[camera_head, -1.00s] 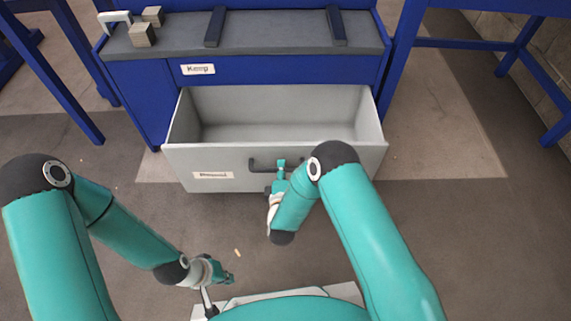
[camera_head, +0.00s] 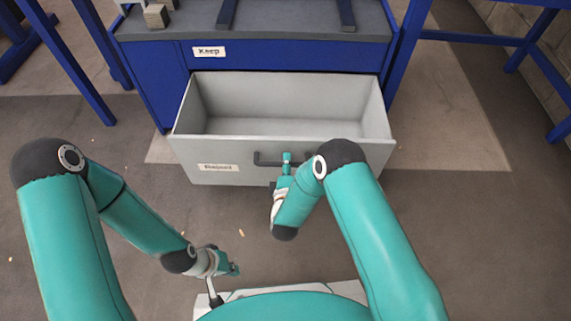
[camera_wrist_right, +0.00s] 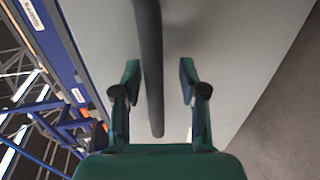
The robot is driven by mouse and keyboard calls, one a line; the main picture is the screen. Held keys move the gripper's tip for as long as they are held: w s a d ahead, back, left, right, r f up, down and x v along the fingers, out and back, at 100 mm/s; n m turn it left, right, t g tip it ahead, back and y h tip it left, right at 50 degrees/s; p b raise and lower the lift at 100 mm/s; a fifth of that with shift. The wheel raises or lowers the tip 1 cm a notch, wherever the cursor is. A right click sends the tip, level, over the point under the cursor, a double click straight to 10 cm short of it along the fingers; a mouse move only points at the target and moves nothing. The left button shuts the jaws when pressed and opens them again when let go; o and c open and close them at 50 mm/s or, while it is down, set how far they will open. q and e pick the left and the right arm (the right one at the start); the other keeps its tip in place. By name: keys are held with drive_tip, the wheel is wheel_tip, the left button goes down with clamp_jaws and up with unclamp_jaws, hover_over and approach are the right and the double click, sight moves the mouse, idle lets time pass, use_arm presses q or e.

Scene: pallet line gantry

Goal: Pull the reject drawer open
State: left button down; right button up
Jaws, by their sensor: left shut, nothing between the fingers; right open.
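The grey reject drawer (camera_head: 215,150) is pulled well out of the blue bench, and its inside looks empty. A small white label (camera_head: 218,168) on its front is too blurred to read. The dark bar handle (camera_head: 265,161) is on the drawer front. My right gripper (camera_head: 286,157) is at the handle. In the right wrist view, its open fingers (camera_wrist_right: 159,75) stand on both sides of the handle bar (camera_wrist_right: 152,60), with gaps visible. My left gripper (camera_head: 236,268) is shut and empty, low in front of my base, away from the drawer.
The blue bench (camera_head: 290,55) carries a "Keep" label (camera_head: 209,51) above the drawer. A wooden block (camera_head: 156,16) and dark rails lie on its grey top. Blue frames stand left and right. The floor before the drawer is mostly clear.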

drive_tip(key=shift+r, duration=0.2)
drive_tip(key=shift+s+a, duration=0.1)
drive_tip(key=v, duration=1.1)
drive_tip(key=shift+s, duration=0.35)
drive_tip(key=shift+f, duration=0.1)
